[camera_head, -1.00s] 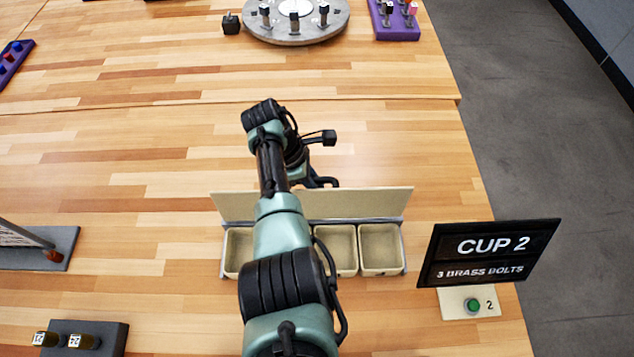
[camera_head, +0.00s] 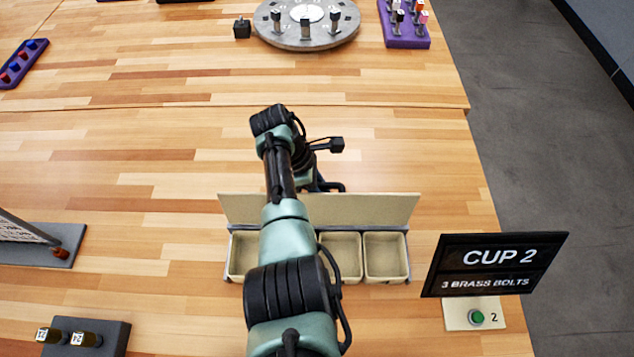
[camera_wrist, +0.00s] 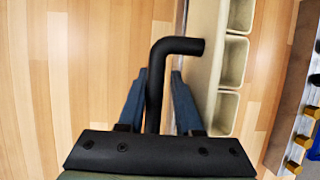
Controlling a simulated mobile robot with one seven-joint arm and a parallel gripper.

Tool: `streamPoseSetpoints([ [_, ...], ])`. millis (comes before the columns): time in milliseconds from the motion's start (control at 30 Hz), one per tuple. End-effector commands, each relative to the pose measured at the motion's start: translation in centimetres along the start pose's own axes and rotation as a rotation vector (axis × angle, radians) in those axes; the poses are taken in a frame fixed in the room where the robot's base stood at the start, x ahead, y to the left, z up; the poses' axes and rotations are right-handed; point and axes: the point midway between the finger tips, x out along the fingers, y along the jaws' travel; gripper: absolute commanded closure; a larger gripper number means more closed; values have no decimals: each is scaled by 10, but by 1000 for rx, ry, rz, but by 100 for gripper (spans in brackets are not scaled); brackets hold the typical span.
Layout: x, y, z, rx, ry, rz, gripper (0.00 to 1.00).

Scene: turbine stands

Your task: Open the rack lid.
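The rack (camera_head: 405,245) has a row of open beige cups at the front of the table. Its beige lid (camera_head: 385,208) stands raised along the far side of the cups, leaving them uncovered. In the wrist view the lid (camera_wrist: 203,70) is a pale strip beside the cups. A black bent handle (camera_wrist: 155,85) reaches from the lid toward my gripper. My gripper (camera_wrist: 160,75) has its two blue fingers spread on either side of the handle, with a visible gap on the right. In the head view my arm hides the fingers and part of the rack.
A black "CUP 2, 3 brass bolts" sign (camera_head: 495,264) and a green button (camera_head: 477,316) stand right of the rack. A grey turntable (camera_head: 307,38) and a purple block (camera_head: 408,40) are at the back. A dark block with brass pieces (camera_head: 112,338) is front left. Mid-table is mostly clear.

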Motion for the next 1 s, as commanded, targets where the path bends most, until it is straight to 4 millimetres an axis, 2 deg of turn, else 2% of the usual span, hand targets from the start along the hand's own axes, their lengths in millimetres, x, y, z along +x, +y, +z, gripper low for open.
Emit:
streamPoseSetpoints([
  [167,-25,1,0,-1,1,6,68],
  [400,-77,1,-2,-2,2,5,68],
  [600,-110,0,-2,-2,1,1,68],
  [800,-125,0,-1,-2,0,-1,68],
  [1000,-126,-1,-1,-2,0,-2,68],
])
